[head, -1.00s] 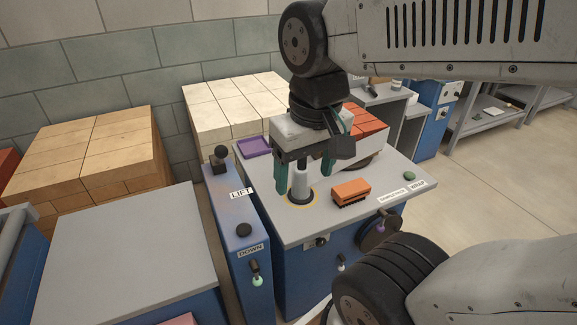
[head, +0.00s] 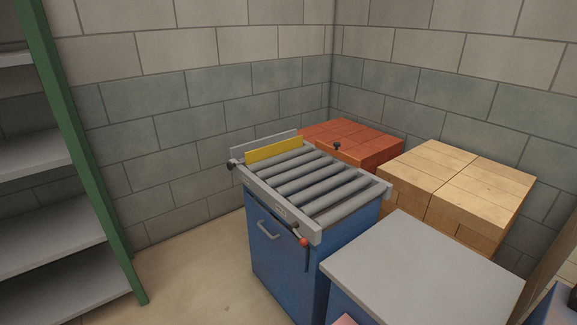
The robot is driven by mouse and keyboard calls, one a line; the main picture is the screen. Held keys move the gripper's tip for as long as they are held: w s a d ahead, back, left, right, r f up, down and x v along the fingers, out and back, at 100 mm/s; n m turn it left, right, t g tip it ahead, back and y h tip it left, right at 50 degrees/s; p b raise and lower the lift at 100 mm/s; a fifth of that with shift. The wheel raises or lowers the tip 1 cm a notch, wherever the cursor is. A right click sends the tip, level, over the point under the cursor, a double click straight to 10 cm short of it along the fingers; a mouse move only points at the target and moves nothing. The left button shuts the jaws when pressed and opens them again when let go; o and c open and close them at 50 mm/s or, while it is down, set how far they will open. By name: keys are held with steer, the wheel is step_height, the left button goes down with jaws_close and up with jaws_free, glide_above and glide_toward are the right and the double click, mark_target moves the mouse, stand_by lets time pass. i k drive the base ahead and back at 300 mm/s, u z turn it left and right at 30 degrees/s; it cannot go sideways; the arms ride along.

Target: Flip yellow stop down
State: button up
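The yellow stop (head: 274,150) is a flat plate standing upright along the far left end of the roller table (head: 318,236). Its broad face shows above the grey rollers (head: 308,180). Behind it runs a grey plate or rail (head: 262,142). A black knob (head: 231,165) sits at the left corner of the frame, close to the stop's near end. I cannot tell whether the two are joined. My gripper and arm are not in view.
A lever with a red ball (head: 303,242) hangs at the front. Green-posted shelving (head: 75,150) stands left, with clear floor (head: 190,275) between.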

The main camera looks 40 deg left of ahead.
mark_target(256, 155)
steer(key=u, duration=2.25)
steer(key=i, duration=2.35)
steer(key=z, duration=0.4)
